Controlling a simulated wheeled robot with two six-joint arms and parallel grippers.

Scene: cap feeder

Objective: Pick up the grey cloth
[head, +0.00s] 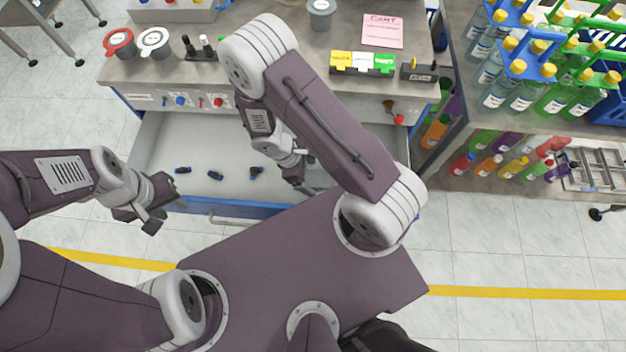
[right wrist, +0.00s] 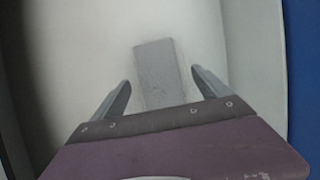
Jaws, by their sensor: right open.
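The grey cloth (right wrist: 156,72) is a flat, light grey rectangle on the pale drawer floor in the right wrist view. My right gripper (right wrist: 161,90) is open, with one finger on each side of the cloth's line and clear space between fingers and cloth. I cannot tell how high the fingers are above it. In the head view my right gripper (head: 300,178) reaches down into the open drawer (head: 210,140), and my arm hides the cloth. My left gripper (head: 158,205) is open and empty in front of the drawer's left front corner.
Several small dark fittings (head: 215,175) lie in the drawer left of my right gripper. The drawer's blue wall (right wrist: 300,70) stands close on the right in the wrist view.

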